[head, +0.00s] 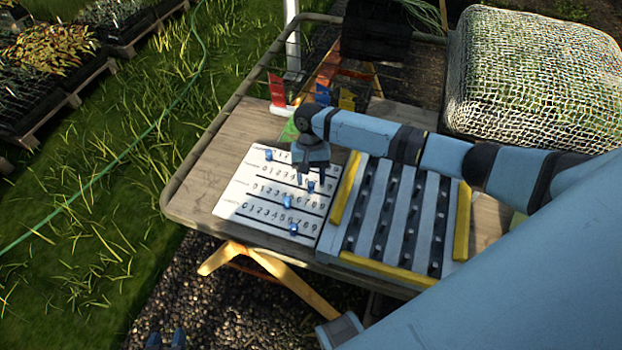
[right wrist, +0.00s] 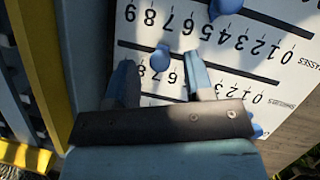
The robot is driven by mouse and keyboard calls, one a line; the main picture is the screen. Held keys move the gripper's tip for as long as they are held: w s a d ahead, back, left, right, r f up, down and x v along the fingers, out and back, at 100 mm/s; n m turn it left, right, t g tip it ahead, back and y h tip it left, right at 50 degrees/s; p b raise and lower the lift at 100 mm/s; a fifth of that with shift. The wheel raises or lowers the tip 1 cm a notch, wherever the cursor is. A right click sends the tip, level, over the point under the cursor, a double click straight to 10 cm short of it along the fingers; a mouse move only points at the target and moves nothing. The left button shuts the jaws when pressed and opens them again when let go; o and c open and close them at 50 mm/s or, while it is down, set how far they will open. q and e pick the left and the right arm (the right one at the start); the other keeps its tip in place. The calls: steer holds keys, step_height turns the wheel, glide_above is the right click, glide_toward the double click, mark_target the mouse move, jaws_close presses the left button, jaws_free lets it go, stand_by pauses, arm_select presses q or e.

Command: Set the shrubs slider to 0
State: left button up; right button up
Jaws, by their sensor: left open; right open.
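A white board (head: 237,193) with several numbered rows lies on the table. Each of its blue sliders sits on a dark slot. The second slider from the top (head: 310,187), seen near 7 in the right wrist view (right wrist: 160,58), appears between my right gripper's open fingers (head: 311,180). I cannot tell whether the fingers are down around it. The top slider (head: 268,155) is near the low end. The third slider (head: 287,202) and bottom slider (head: 293,229) are nearer mid-row. My left gripper (head: 165,340) is open, low at the bottom edge.
A blue-grey slatted tray (head: 391,262) with yellow edges lies right of the board. Coloured flags (head: 277,92) stand behind it. A net-covered bale (head: 540,80) is at the back right. The wooden table's left side (head: 205,160) is bare.

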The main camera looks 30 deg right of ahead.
steer(key=shift+s+f, duration=0.2)
steer(key=shift+f, duration=0.35)
